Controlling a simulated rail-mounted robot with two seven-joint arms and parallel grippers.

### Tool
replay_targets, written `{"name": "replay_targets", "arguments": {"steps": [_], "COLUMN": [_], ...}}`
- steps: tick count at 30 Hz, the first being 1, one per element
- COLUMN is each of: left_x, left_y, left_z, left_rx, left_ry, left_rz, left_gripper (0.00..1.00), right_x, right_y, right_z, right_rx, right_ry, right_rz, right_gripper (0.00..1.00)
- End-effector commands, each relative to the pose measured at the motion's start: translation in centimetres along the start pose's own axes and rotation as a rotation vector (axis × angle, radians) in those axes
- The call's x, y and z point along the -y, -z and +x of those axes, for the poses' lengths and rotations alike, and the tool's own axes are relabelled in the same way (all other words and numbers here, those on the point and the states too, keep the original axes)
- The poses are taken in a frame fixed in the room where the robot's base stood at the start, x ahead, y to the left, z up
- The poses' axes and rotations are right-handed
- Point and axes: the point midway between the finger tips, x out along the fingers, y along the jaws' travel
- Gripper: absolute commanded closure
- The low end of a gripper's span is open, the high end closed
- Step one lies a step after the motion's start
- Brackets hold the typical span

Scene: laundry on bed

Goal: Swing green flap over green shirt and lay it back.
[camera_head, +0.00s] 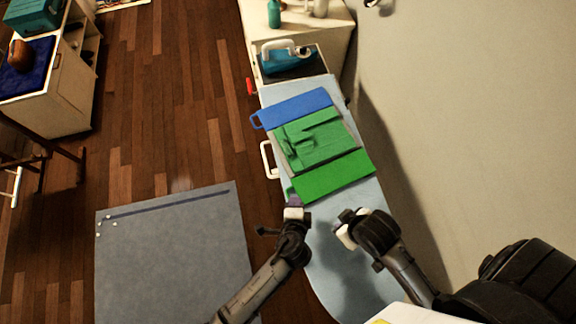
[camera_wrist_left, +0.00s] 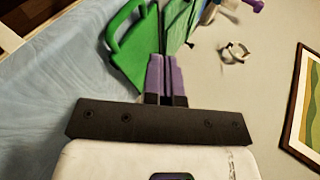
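The green shirt (camera_head: 318,140) lies folded flat on the folding board, partly creased. The green flap (camera_head: 332,176) extends from the board's near side, below the shirt. Its loop handle (camera_wrist_left: 122,30) shows in the left wrist view. My left gripper (camera_head: 292,204) is at the flap's near-left corner. Its purple fingers (camera_wrist_left: 166,80) are close together, right beside the flap's edge. I cannot tell whether any of the flap is between them. My right gripper (camera_head: 347,230) hovers over the bed to the right, apart from the flap; its finger gap is unclear.
A blue flap (camera_head: 300,105) with a handle is at the board's far side. A white handle (camera_head: 267,160) sticks out at left. The pale blue bed surface (camera_head: 340,270) is clear near me. A cabinet (camera_head: 335,40) with a blue container (camera_head: 288,64) stands beyond; the wall is right.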

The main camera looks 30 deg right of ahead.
Motion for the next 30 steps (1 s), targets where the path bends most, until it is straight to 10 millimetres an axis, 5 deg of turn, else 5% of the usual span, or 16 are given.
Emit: {"name": "replay_targets", "arguments": {"steps": [12,30], "left_x": [-3.5,-4.7], "left_y": [-0.3,-0.3], "left_z": [0.6,1.1], "left_rx": [0.017,0.018], "left_ry": [-0.002,-0.001], "left_rz": [-0.010,-0.010], "left_gripper": [1.00,1.00], "right_x": [0.1,-0.2], "right_y": [-0.4,-0.5], "right_z": [1.1,1.5], "right_rx": [0.000,0.001], "right_ry": [0.000,-0.007], "right_rz": [0.000,-0.009], "right_gripper": [0.78,0.78]}}
